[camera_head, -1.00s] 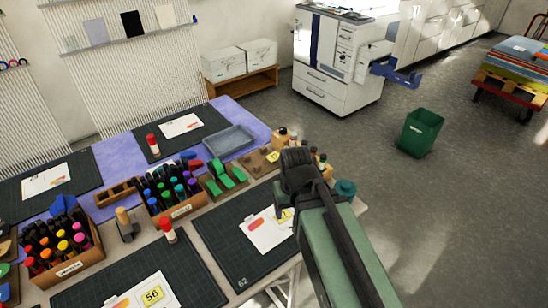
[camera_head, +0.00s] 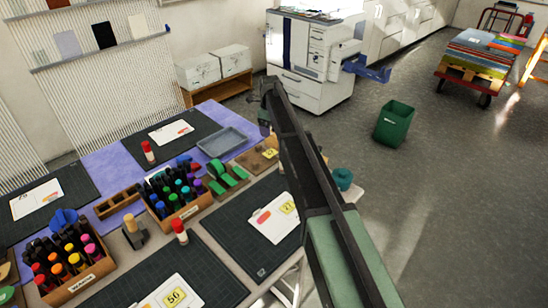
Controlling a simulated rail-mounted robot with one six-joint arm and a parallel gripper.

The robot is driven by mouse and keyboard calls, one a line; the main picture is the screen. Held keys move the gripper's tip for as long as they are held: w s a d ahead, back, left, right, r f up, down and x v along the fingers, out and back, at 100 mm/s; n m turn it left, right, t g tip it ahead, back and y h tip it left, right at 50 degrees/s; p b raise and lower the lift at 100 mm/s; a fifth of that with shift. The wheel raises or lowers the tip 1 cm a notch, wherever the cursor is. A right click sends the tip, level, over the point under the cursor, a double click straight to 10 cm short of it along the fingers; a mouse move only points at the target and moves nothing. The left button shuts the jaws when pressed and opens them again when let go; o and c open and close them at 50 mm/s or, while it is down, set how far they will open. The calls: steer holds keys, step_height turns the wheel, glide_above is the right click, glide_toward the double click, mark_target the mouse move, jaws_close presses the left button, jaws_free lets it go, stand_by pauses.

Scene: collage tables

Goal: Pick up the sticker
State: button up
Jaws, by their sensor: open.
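Several yellow stickers are in view, and I cannot tell which one is the task's. One marked "56" (camera_head: 174,297) is on a white card at the bottom edge. One marked "21" (camera_head: 288,208) is on a card on the right-hand mat, close beside my arm. A small yellow one (camera_head: 270,152) is on the brown tray near the table's back right corner. My gripper (camera_head: 264,128) hangs small at the far end of my arm, above the table's back right edge. It is open, with nothing seen in it; its fingers are partly hidden.
Marker boxes (camera_head: 75,268) and a green tape dispenser (camera_head: 226,176) stand between the dark cutting mats (camera_head: 250,250). A grey tray (camera_head: 222,141) is empty. A green bin (camera_head: 393,123) and a printer (camera_head: 310,60) stand on the floor beyond.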

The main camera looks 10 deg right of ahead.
mark_target(270, 153)
steer(key=f+m+b, duration=0.1)
steer(key=f+b, duration=0.4)
steer(key=f+m+b, duration=0.2)
steer(key=f+b, duration=0.3)
steer(key=f, duration=0.1)
steer(key=shift+s+b, duration=0.2)
steer(key=shift+b, duration=0.2)
steer(key=shift+f, duration=0.2)
stand_by(0.3)
steer(key=c, duration=0.7)
